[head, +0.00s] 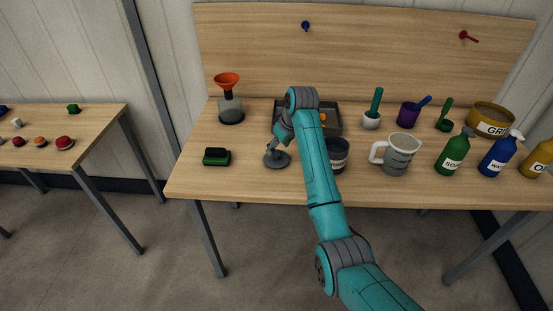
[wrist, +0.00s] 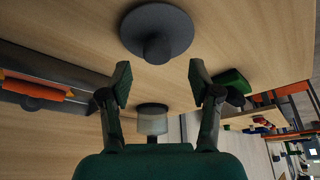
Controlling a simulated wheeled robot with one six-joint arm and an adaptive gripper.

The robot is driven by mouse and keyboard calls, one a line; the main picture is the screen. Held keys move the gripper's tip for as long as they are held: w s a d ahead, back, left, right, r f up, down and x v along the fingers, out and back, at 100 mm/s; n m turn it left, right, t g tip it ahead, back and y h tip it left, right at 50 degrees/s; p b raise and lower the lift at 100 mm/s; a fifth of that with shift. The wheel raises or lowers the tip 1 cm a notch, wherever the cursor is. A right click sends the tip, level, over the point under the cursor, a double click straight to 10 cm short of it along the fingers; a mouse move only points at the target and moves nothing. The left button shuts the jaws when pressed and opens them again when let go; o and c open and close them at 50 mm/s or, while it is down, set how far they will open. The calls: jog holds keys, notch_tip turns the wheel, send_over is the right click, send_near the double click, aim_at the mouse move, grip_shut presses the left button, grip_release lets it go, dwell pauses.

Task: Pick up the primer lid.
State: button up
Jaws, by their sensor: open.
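The primer lid, a dark grey round disc with a knob in its middle (head: 271,161), lies flat on the wooden bench. In the wrist view the lid (wrist: 178,31) is at the top centre, knob towards my gripper. My gripper (wrist: 160,82) is open and empty, its two fingers spread apart. The lid appears beyond the fingertips, not between them. In the head view my gripper (head: 281,145) is just above the lid and partly covers it. A dark tin with a grey band (head: 339,157) stands right of the lid, partly hidden by my arm.
A green block-like brush (head: 216,157) lies left of the lid. A flask with an orange funnel (head: 230,103) stands behind it. A grey tray (head: 334,131) is behind my arm. A measuring jug (head: 398,155) and bottles (head: 453,155) stand right. Bare bench lies between brush and lid.

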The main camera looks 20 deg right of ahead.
aim_at(277, 152)
jog(key=shift+x, duration=2.2)
jog(key=shift+d, duration=0.15)
jog(key=shift+s, duration=0.1)
jog(key=c, duration=1.1)
